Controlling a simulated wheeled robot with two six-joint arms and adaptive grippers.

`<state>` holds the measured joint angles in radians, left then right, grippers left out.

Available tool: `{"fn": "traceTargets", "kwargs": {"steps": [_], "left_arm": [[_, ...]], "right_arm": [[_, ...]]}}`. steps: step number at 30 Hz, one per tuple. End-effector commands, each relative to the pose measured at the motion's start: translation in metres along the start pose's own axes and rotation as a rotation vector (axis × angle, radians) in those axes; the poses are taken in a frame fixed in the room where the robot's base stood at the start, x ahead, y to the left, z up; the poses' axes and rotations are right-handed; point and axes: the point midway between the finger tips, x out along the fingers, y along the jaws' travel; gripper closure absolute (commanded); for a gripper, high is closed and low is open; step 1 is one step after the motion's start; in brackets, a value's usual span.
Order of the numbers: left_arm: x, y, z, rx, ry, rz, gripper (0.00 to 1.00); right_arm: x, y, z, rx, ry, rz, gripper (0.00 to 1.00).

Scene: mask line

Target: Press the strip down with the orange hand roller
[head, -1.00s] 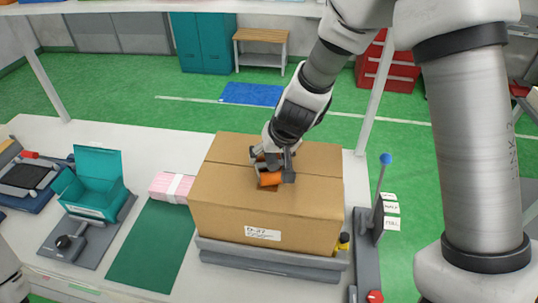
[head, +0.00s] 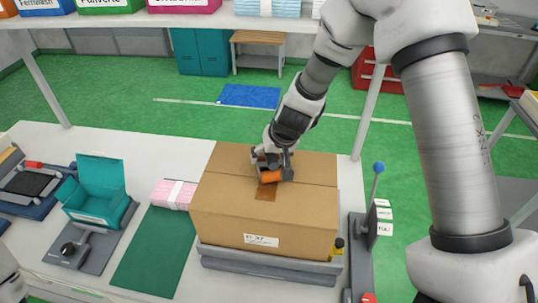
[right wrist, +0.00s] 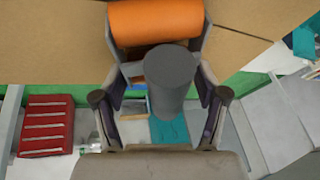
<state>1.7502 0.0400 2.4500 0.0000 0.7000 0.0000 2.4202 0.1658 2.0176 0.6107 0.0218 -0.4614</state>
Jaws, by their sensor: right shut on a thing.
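A closed brown cardboard box (head: 265,222) stands on a grey platform with a seam across its top. A short darker-brown strip (head: 265,194) lies on the top, running from near the seam toward the front edge. My right gripper (head: 272,163) is above the box top, shut on the grey handle of the orange hand roller (head: 271,176). The orange cylinder is at the strip's far end and hides that part. It appears to touch the top. In the right wrist view, the handle (right wrist: 170,80) sits between the fingers and the orange cylinder fills the top middle. My left gripper is not in view.
Left of the box are a pink bundle (head: 172,195), a dark green mat (head: 155,250) and an open teal box (head: 98,200). A lever with a blue knob (head: 379,168) stands right of the box. A shelf with bins hangs above the far side.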

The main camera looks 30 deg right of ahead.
Motion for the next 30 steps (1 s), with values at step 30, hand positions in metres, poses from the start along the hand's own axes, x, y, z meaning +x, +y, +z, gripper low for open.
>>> {"fn": "traceTargets", "kwargs": {"steps": [30], "left_arm": [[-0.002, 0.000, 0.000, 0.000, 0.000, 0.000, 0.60]], "right_arm": [[0.003, 0.001, -0.001, -0.001, -0.001, 0.000, 0.66]]}}
